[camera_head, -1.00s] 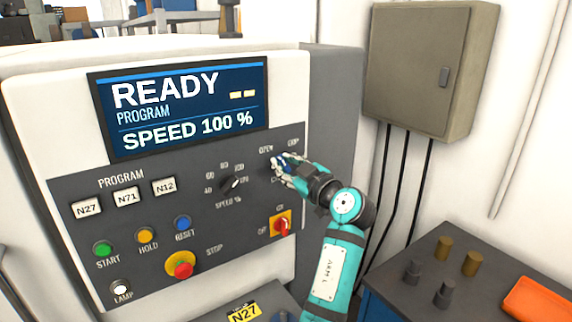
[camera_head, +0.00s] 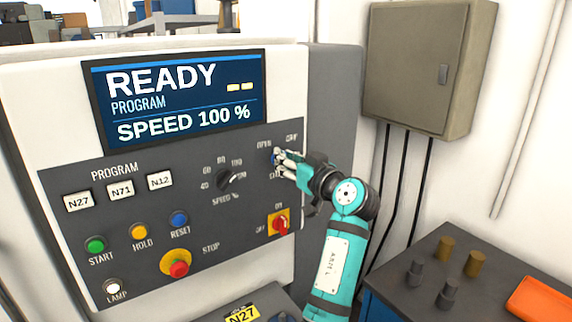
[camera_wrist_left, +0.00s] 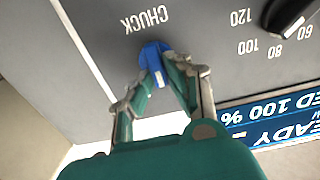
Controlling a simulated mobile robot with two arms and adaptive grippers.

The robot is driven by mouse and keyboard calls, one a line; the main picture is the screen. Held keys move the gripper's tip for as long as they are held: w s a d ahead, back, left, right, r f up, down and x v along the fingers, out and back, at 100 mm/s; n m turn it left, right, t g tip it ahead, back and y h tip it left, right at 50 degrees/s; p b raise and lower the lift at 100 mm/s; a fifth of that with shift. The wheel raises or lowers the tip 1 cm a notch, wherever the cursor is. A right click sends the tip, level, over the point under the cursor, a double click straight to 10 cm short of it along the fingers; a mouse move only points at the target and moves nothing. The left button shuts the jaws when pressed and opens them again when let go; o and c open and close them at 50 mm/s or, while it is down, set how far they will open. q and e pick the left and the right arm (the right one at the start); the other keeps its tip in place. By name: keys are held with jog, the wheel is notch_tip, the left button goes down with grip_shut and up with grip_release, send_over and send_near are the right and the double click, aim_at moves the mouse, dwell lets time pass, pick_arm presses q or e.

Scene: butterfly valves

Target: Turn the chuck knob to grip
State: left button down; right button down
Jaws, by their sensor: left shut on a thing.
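The chuck knob (camera_head: 276,155) is blue and sits at the upper right of the dark control panel, by the OPEN and GRIP labels. My left gripper (camera_head: 281,161) reaches it from the right and is shut on it. In the left wrist view the blue chuck knob (camera_wrist_left: 153,50) lies between the two fingertips of my left gripper (camera_wrist_left: 158,72), beside the upside-down CHUCK label. The fingers hide part of the knob, and I cannot tell which label it points to. My right gripper is not in view.
The speed knob (camera_head: 230,178) is left of the chuck knob. A red switch (camera_head: 281,223) on a yellow plate sits below my gripper. The screen (camera_head: 180,98) reads READY. A grey cabinet (camera_head: 418,65) hangs at the right, above a bench (camera_head: 415,250) with several pegs and an orange tray (camera_head: 540,300).

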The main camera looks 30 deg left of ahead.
aim_at(280, 112)
pick_arm(q)
jog(key=shift+w+d+m, duration=0.1)
jog(key=shift+w+m, duration=0.05)
jog(key=shift+m, duration=1.35)
jog(key=shift+w+m, duration=0.15)
jog(key=shift+m, duration=1.35)
jog(key=c, duration=1.3)
grip_release()
notch_tip(280, 112, up, 10)
jog(key=shift+f, duration=0.1)
